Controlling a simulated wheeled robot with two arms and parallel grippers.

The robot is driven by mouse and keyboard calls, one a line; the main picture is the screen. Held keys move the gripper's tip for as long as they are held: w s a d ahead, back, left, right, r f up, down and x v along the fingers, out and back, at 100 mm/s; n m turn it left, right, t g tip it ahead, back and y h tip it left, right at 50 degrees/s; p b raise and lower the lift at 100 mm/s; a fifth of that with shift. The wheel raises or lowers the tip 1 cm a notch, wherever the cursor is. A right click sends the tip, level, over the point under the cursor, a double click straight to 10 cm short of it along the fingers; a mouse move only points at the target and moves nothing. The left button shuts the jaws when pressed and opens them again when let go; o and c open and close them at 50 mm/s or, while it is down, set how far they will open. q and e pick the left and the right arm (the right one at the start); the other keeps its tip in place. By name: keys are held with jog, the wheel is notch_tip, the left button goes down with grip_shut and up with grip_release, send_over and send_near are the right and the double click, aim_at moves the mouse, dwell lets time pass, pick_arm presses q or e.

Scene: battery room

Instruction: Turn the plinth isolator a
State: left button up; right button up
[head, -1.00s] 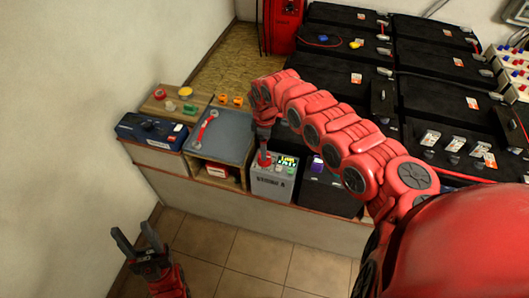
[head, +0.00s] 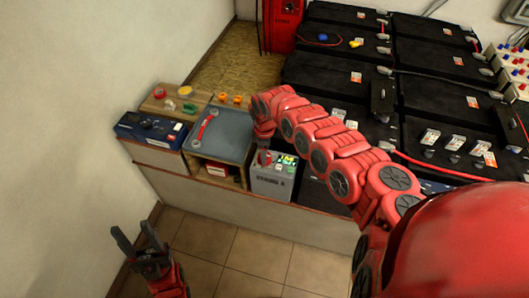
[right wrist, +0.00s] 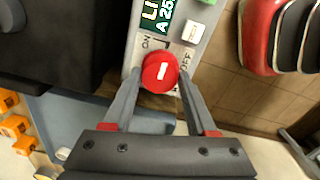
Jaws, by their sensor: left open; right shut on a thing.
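The plinth isolator is a round red knob with a white bar, seen in the right wrist view (right wrist: 160,72) on the panel of a grey box marked STRING A (head: 271,184). ON and OFF are printed beside the knob. My left gripper (head: 134,232) is open and empty, low at the left above the floor, away from the box.
A lit display (right wrist: 154,15) and a white button (right wrist: 194,28) sit near the knob. Left of the box are an open cubby with a grey top (head: 228,130) and a blue device (head: 150,130). Black batteries (head: 330,65) fill the back right. The tiled floor (head: 220,240) in front is clear.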

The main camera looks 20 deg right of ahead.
jog(key=c, duration=0.4)
jog(key=shift+c, duration=0.2)
